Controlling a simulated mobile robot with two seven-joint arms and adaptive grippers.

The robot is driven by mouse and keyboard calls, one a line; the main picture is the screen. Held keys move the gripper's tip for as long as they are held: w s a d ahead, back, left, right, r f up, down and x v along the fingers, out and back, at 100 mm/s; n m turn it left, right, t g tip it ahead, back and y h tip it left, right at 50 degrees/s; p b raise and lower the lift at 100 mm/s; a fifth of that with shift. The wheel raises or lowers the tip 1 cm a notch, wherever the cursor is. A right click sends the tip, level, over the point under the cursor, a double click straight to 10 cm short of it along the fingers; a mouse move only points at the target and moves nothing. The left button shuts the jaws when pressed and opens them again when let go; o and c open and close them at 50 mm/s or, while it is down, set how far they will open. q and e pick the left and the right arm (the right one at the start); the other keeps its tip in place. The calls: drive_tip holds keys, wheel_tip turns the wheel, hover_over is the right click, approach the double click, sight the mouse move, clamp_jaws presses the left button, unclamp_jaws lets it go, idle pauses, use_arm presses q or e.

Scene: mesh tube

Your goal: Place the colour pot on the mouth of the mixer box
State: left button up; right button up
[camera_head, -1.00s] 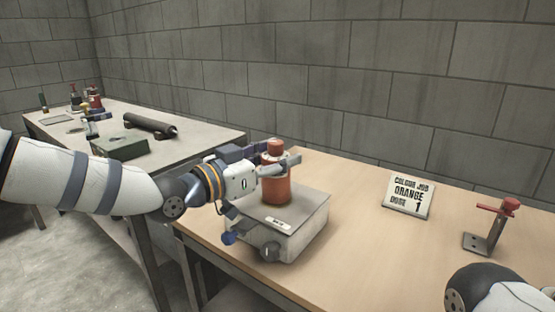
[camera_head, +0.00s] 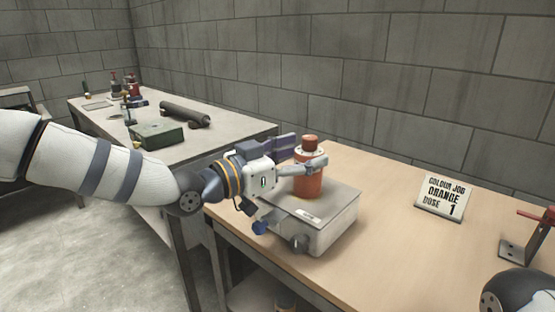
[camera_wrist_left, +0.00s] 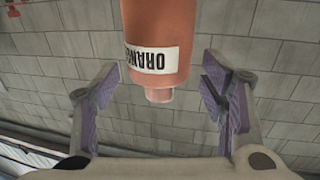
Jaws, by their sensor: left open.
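The orange colour pot (camera_head: 308,182) stands upright on top of a pale grey box (camera_head: 330,237) with knobs on its front, which looks like the mixer box. The box's mouth is hidden or cannot be made out. My left gripper (camera_head: 309,150) is open, with one finger on either side of the pot's upper part. In the left wrist view the pot (camera_wrist_left: 160,30), labelled ORANGE, shows between the spread fingers with gaps on both sides. My right gripper is out of view.
A sign (camera_head: 441,197) reading orange, dose 1, stands on the wooden table (camera_head: 400,255). A bracket with a red handle (camera_head: 526,235) is at the right. A green box (camera_head: 157,134) and dark cylinder (camera_head: 185,115) lie on the farther table. The wood between box and sign is clear.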

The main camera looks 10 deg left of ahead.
use_arm(q)
drive_tip(key=v, duration=0.9)
drive_tip(key=shift+p, duration=0.35)
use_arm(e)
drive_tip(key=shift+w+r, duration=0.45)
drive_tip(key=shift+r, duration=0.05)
use_arm(q)
drive_tip(key=shift+s+a, duration=0.1)
drive_tip(key=shift+s, duration=0.05)
